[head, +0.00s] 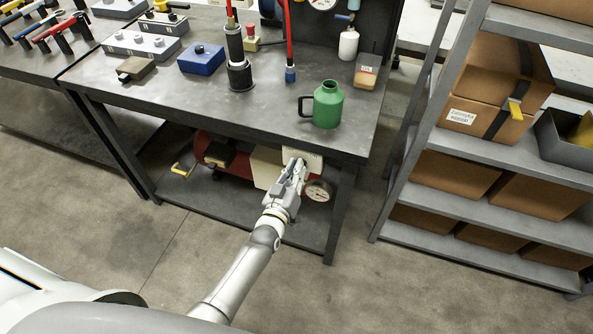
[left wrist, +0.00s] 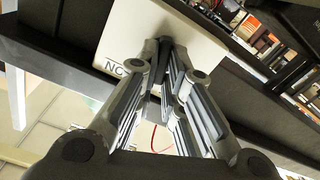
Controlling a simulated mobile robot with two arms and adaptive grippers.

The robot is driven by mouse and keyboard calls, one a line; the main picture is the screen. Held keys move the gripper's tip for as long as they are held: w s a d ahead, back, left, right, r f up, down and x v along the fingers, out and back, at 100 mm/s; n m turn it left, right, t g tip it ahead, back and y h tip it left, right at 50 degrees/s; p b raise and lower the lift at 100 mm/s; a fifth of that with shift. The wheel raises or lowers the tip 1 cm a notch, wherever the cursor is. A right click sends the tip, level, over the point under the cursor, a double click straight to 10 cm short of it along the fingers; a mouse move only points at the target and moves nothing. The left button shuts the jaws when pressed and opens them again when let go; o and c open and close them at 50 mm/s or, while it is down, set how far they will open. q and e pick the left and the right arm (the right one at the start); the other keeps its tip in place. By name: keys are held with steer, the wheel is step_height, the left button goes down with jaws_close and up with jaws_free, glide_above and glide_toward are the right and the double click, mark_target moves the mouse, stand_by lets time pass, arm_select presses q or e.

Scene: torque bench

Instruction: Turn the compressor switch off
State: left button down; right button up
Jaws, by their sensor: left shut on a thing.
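The compressor stands on the low shelf under the workbench; its red tank (head: 222,145) shows in the head view. Its switch box is a pale panel (head: 303,155) under the bench's front edge, and in the left wrist view it is a white plate (left wrist: 190,38) with partly hidden dark lettering. My left gripper (head: 298,167) reaches in from below and is at the panel. In the left wrist view its fingertips (left wrist: 167,66) close on a small dark switch lever, mostly hidden between them. The lever's exact position cannot be told. My right gripper is not in view.
A round gauge (head: 319,190) sits just right of my gripper. The bench's front edge is close above, and a bench leg (head: 340,205) stands to the right. A green jug (head: 328,105) stands on the bench top. The floor in front is clear.

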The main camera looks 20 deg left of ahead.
arm_select(q)
steer(key=shift+a+n, duration=0.1)
steer(key=shift+n, duration=1)
steer(key=c, duration=1.5)
jaws_free()
steer(key=shift+c, duration=0.2)
steer(key=s, duration=1.2)
steer(key=shift+a, duration=0.2)
steer(key=shift+f, duration=0.15)
